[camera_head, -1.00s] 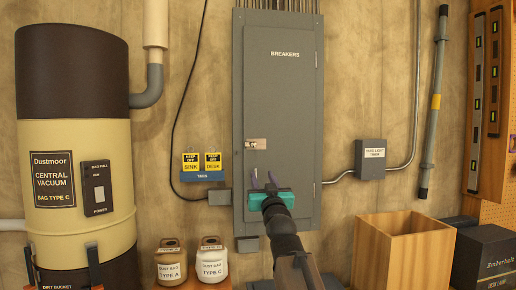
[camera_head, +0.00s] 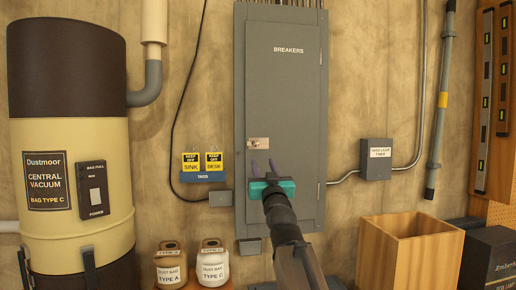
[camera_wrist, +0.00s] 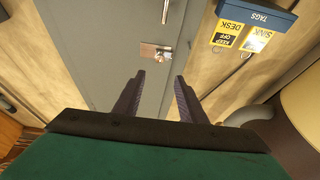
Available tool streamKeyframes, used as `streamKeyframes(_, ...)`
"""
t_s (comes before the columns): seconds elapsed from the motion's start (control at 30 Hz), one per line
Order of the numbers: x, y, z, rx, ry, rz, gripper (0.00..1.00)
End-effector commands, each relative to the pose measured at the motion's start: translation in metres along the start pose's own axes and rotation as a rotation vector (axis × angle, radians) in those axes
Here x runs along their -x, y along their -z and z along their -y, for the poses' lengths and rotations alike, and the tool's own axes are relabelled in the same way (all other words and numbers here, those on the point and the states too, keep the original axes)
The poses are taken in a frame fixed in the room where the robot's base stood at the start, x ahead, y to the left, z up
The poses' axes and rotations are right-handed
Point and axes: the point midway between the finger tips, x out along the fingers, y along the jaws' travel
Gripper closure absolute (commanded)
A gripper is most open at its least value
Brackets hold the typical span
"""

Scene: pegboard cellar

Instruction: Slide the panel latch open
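The panel latch (camera_head: 258,143) is a small metal slide bolt on the left edge of the grey breaker panel (camera_head: 287,90). The panel door is closed. In the wrist view the latch (camera_wrist: 155,52) lies ahead of the fingers, near the door seam. My gripper (camera_head: 264,166) has a teal body and purple fingers, and stands in front of the panel, just below the latch in the picture. In the wrist view the two fingers (camera_wrist: 157,97) are spread with nothing between them. They look apart from the latch.
The tag holder (camera_head: 204,176) with two yellow tags and a small grey box (camera_head: 220,197) are left of the panel. The timer box (camera_head: 376,159) is to the right. Two dust bag jars (camera_head: 213,265), a wooden bin (camera_head: 405,250) and a vacuum canister (camera_head: 70,150) stand lower and around.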

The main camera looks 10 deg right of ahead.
Motion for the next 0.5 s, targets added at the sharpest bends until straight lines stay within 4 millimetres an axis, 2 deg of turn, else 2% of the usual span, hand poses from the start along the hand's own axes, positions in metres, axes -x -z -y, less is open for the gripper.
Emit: streamKeyframes(0.5,-0.046,0.001,-0.002,0.001,-0.002,0.001,0.63)
